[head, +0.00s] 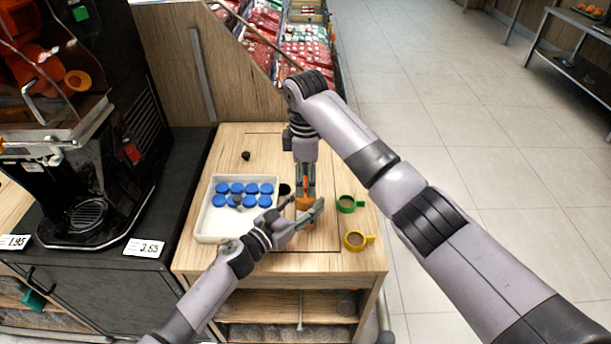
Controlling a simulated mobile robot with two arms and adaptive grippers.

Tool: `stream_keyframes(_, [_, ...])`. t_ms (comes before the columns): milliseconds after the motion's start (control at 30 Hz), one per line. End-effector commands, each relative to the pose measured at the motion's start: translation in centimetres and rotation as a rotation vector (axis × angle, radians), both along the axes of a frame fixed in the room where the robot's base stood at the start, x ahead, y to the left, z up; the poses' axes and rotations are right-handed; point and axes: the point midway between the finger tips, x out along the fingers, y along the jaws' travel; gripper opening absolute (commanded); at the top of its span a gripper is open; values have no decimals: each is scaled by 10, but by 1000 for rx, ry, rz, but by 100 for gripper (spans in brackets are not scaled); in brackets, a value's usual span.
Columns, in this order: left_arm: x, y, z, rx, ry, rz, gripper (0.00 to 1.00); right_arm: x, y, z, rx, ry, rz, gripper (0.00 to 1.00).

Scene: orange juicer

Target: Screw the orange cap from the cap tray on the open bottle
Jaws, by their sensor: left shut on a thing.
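The white cap tray (206,226) holds several blue caps (237,188); I see no orange cap in it. An orange bottle (304,227) stands on the wooden table, mostly hidden by my grippers. My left gripper (303,211) reaches in from the lower left and is shut on the bottle's side. My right gripper (305,194) points straight down just above the bottle. Something orange shows between and below its fingers, but I cannot tell whether it is the cap or part of the bottle. The bottle's mouth is hidden.
A green cup (347,204) and a yellow cup (356,240) stand right of the bottle. A small dark object (246,155) lies behind the tray. The juicer (70,150) stands on the black counter at left.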

Motion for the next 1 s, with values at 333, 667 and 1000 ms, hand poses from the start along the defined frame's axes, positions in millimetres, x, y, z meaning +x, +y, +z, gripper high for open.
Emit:
stream_keyframes(333, [0, 0, 0, 0, 0, 0, 0, 0, 0, 0, 0, 0, 0, 20])
stream_keyframes(667, [0, 0, 0, 0, 0, 0, 0, 0, 0, 0, 0, 1, 0, 0])
stream_keyframes(1000, [0, 0, 0, 0, 0, 1, 0, -1, 1, -1, 3, 3, -378, 0])
